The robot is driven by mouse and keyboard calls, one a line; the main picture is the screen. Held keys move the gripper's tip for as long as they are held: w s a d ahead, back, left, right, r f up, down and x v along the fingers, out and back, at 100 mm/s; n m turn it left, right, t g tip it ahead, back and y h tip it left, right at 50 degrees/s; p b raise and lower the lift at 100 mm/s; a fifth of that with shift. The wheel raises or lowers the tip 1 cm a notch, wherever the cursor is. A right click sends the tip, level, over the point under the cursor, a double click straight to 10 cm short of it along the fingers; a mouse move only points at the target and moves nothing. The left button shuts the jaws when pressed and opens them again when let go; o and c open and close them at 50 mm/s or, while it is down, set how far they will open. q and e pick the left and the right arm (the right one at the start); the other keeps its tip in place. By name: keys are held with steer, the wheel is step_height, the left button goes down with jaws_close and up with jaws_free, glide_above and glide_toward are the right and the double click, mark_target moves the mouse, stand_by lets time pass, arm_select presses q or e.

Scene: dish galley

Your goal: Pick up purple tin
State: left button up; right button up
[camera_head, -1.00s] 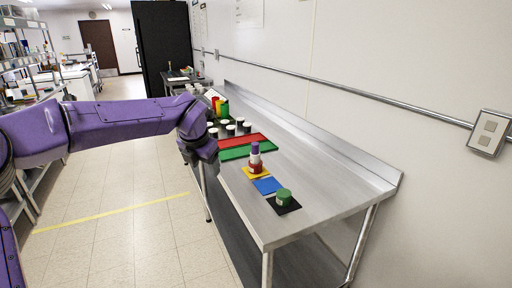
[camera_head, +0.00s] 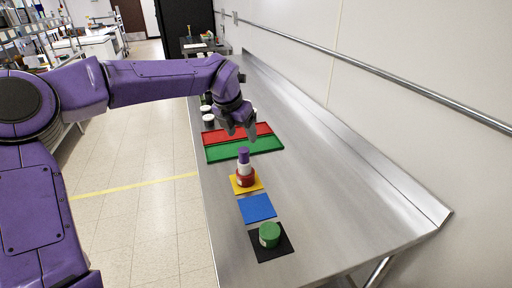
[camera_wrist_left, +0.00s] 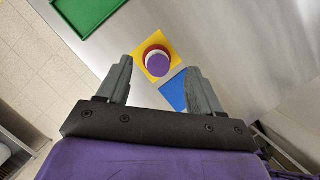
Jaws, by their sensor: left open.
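The purple tin (camera_head: 243,154) is the top of a small stack on the yellow mat (camera_head: 259,187). Under it are a white tin (camera_head: 244,168) and a red tin (camera_head: 246,180). In the left wrist view the purple tin (camera_wrist_left: 158,59) shows from above, beyond my fingertips and between their lines. My left gripper (camera_head: 241,137) is open and empty, above and behind the stack in the head view; it also shows in the left wrist view (camera_wrist_left: 160,75). My right gripper is not in view.
A blue mat (camera_head: 257,208) and a black mat (camera_head: 285,246) with a green tin (camera_head: 269,235) lie nearer on the steel table (camera_head: 340,205). Green (camera_head: 215,154) and red (camera_head: 264,129) trays lie behind the stack. The table's right side is clear.

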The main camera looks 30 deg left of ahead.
mark_target(243, 150)
arm_select(q)
steer(key=s+f, duration=0.1)
steer(key=s+f+p, duration=0.1)
steer(key=f, duration=0.1)
steer(key=w+f, duration=0.1)
steer(key=w+f+p, duration=0.1)
steer(key=f, duration=0.1)
steer(key=w+f, duration=0.1)
steer(key=f, duration=0.1)
steer(key=shift+w+f, duration=0.2)
steer(key=shift+w, duration=0.2)
steer(key=shift+s+r, duration=0.15)
steer(key=shift+s, duration=0.1)
steer(key=shift+s+r, duration=0.2)
steer(key=shift+s, duration=0.1)
steer(key=shift+c, duration=0.8)
steer(key=c, duration=1)
steer(key=shift+o, duration=0.2)
steer(key=shift+w+f, duration=0.1)
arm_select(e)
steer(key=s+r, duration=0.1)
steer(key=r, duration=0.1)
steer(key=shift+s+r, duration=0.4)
